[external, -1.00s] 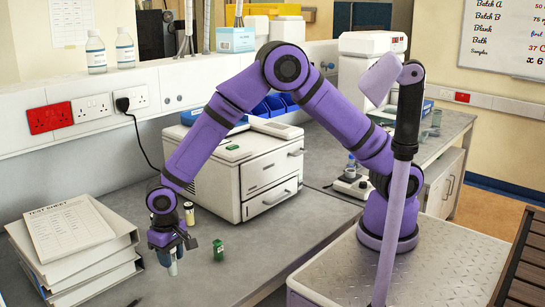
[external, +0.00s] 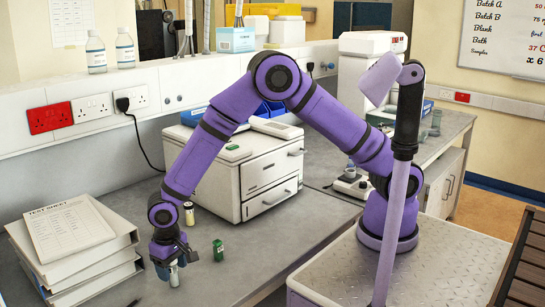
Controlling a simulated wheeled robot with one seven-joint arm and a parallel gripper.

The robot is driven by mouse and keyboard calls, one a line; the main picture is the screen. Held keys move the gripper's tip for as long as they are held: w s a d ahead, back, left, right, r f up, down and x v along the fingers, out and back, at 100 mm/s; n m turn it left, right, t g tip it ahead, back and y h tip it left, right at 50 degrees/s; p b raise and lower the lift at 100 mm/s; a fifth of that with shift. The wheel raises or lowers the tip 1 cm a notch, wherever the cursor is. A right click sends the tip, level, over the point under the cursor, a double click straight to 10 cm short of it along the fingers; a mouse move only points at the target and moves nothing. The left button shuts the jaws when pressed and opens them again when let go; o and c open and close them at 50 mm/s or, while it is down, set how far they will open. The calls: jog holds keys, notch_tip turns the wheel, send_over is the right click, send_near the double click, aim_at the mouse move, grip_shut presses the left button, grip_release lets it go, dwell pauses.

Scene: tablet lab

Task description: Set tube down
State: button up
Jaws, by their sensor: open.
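A small pale tube (external: 174,277) shows upright beneath my gripper (external: 170,264), low at the grey bench top (external: 250,262). Its upper part is hidden by the gripper, which points straight down over it. My gripper is open, with its fingers around or right beside the tube; at this size I cannot tell whether they touch it. The tube's lower end appears to be at the bench surface.
A small green container (external: 218,250) stands close to the right of my gripper. Stacked binders (external: 75,245) are at left, a white drawer unit (external: 240,175) behind. The front bench is mostly clear.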

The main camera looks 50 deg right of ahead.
jog(key=shift+r, duration=0.1)
notch_tip(320, 180, up, 12)
jog(key=shift+r, duration=0.1)
dwell(0.4)
jog(key=shift+w+d+r, duration=0.1)
jog(key=w+d+r+t, duration=0.1)
jog(key=d+r, duration=0.6)
jog(key=d, duration=0.3)
jog(key=w+d+r+m+y, duration=0.1)
jog(key=w+d+r, duration=0.1)
jog(key=d+r, duration=0.6)
jog(key=w+d+r+t, duration=0.1)
jog(key=d+r, duration=0.4)
jog(key=d, duration=0.7)
jog(key=s+d+r+m+t, duration=0.1)
jog(key=s+d+r, duration=0.1)
jog(key=s+d, duration=0.35)
jog(key=s+d+r+t, duration=0.1)
jog(key=s+d+r, duration=0.15)
jog(key=d, duration=0.65)
jog(key=s+d+f+t+h, duration=0.1)
jog(key=s+d+f, duration=0.1)
jog(key=s+d, duration=0.6)
jog(key=s, duration=0.3)
jog(key=shift+s+d+m, duration=0.15)
jog(key=shift+d+m, duration=0.15)
jog(key=shift+d, duration=0.05)
